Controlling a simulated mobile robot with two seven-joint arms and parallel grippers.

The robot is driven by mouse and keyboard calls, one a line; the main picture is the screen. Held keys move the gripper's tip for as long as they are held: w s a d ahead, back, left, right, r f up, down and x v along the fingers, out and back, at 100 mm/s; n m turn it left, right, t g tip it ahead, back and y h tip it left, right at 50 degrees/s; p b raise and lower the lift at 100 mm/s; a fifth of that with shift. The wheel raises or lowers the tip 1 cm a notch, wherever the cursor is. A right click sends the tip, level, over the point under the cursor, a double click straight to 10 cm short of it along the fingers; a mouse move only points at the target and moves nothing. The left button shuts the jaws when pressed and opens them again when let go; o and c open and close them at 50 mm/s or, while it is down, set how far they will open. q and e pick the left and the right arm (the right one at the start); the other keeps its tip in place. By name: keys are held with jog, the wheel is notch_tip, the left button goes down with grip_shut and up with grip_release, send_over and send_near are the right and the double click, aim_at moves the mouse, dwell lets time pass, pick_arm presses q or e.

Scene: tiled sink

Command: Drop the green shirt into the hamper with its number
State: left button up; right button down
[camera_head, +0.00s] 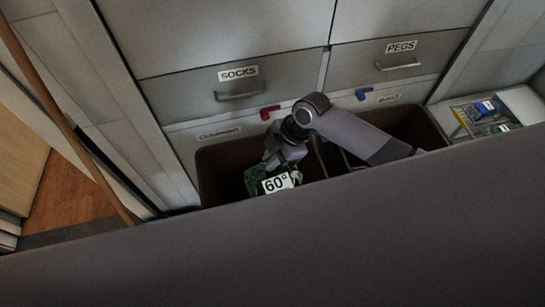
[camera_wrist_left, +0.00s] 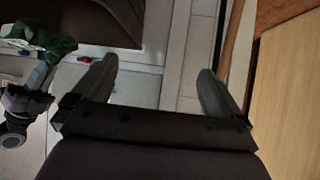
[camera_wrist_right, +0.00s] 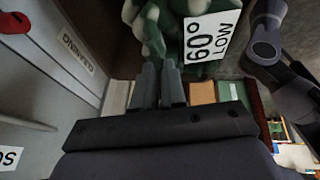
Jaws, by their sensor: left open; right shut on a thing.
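A dark green and white patterned shirt (camera_head: 256,178) hangs from my right gripper (camera_head: 274,162), over the opening of the left brown hamper (camera_head: 209,162). My right gripper is shut on it; the shirt also shows in the right wrist view (camera_wrist_right: 150,30). A white label reading 60° LOW (camera_wrist_right: 210,36) lies across the shirt; I cannot tell whether it is fixed to the shirt or to the hamper. A second brown hamper (camera_head: 418,124) stands to the right, partly behind my right arm. My left gripper (camera_wrist_left: 156,75) is open and empty, apart from the shirt.
Grey drawers marked SOCKS (camera_head: 238,73) and PEGS (camera_head: 400,46) are above the hampers. A red hook (camera_head: 269,112) and a blue hook (camera_head: 363,93) are below them. A tray of small items (camera_head: 487,114) is at right. A wooden pole (camera_head: 62,110) leans at left.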

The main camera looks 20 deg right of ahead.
aim_at(284, 167)
notch_tip(284, 167, down, 4)
jog(key=b, duration=0.4)
jog(key=shift+f, duration=0.25)
jog(key=shift+f+b, duration=0.55)
jog(key=shift+b, duration=0.1)
pick_arm(q)
jog(key=f, duration=0.2)
jog(key=d+f, duration=0.1)
jog(key=shift+w+d+f, duration=0.1)
jog(key=shift+w+f, duration=0.2)
jog(key=shift+w, duration=0.05)
jog(key=shift+r, duration=0.15)
pick_arm(e)
jog(key=c, duration=1.1)
grip_release()
pick_arm(q)
jog(key=shift+a+r+p, duration=0.2)
jog(key=shift+r+p, duration=0.2)
jog(key=shift+p, duration=0.3)
pick_arm(e)
jog(key=v, duration=0.7)
jog(key=shift+d+r, duration=0.1)
jog(key=shift+r, duration=0.05)
